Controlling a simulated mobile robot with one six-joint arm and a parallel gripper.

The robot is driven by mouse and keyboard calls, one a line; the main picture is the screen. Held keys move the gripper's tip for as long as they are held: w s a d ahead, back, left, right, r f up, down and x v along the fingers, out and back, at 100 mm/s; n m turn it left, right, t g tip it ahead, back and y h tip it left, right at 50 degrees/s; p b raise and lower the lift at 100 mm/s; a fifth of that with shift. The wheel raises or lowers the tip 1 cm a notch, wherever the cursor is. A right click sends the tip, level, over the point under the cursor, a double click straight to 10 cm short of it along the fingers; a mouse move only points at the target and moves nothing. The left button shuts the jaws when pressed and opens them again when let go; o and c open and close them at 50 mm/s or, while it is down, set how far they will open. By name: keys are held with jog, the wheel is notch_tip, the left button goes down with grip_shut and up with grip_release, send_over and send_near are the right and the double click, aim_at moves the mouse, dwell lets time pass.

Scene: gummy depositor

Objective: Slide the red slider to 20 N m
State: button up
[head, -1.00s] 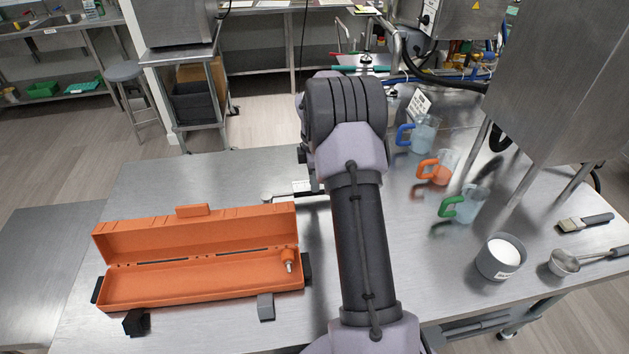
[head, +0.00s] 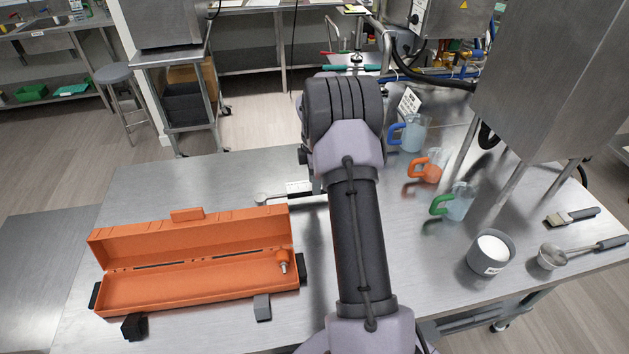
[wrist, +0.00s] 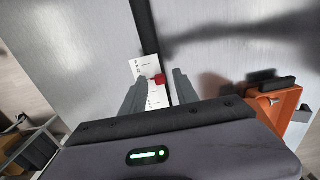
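The red slider (wrist: 159,79) shows in the wrist view on a dark bar beside a white scale plate (wrist: 150,68) with small black marks. The numbers on the scale are too small to read. My gripper (wrist: 158,76) is open, with one grey finger on each side of the slider and a visible gap to it. I cannot tell how far above the slider the fingertips are. In the head view, the white plate (head: 298,188) and a metal end of the tool (head: 264,199) show left of my arm. The slider and fingers are hidden there.
An open orange case (head: 185,295) lies at the left of the steel table, and its edge shows right in the wrist view (wrist: 285,118). Jugs with blue (head: 411,135), orange (head: 427,169) and green (head: 455,203) handles, a grey pot (head: 490,255) and a ladle (head: 553,256) stand right.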

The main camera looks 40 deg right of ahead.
notch_tip(320, 180, up, 17)
jog(key=p, duration=0.5)
jog(key=shift+r, duration=0.2)
jog(key=s+a+r+m+t+b, duration=0.1)
jog(key=s+a+r+m+b, duration=0.15)
jog(key=a, duration=0.55)
jog(key=s+a+r+m+t+b, duration=0.1)
jog(key=s+a+r+m+b, duration=0.15)
jog(key=a, duration=0.55)
jog(key=s+a+r+m+t+b, duration=0.1)
jog(key=s+a+r+m+b, duration=0.15)
jog(key=a, duration=0.65)
jog(key=s+a+f+m+t+y+b, duration=0.1)
jog(key=s+a+f+m+b, duration=0.1)
jog(key=s+a, duration=0.4)
jog(key=s+a+f+m+t+y+b, duration=0.1)
jog(key=s+a+f+m, duration=0.3)
jog(key=s, duration=0.6)
jog(key=a+m, duration=0.1)
jog(key=m, duration=0.1)
jog(key=shift+a+f+m+t+b, duration=0.2)
jog(key=shift+a+m+t+b, duration=0.15)
jog(key=shift+t, duration=0.05)
